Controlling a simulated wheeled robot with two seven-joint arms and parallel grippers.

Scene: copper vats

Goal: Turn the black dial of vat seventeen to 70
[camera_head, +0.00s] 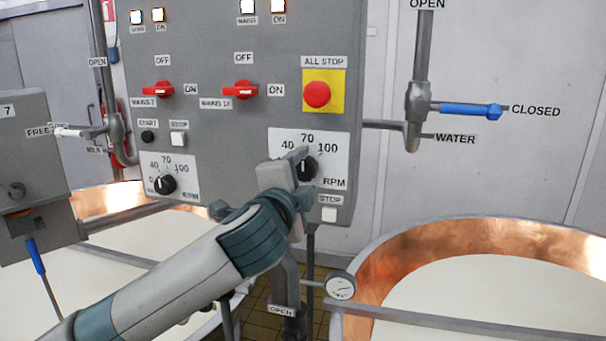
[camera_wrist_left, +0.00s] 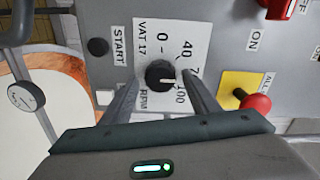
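The black dial of vat seventeen (camera_wrist_left: 158,74) sits on a white plate marked VAT 17 and RPM in the left wrist view. Its white pointer points right there, roughly toward the 70 to 100 side. In the head view the dial (camera_head: 309,168) is partly covered by my left gripper, and its pointer looks near upright, toward 70. My left gripper (camera_wrist_left: 161,79) has its two fingers on either side of the dial, with small gaps showing, so it is open around it. Contact is not visible. My right gripper is not in view.
A similar dial (camera_head: 165,184) is lower left on the grey panel (camera_head: 220,125). A red all-stop button (camera_head: 317,94) is just above the work area, with red switches (camera_head: 240,90) to its left. A copper vat (camera_head: 400,262) and a gauge (camera_head: 341,286) lie below right.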

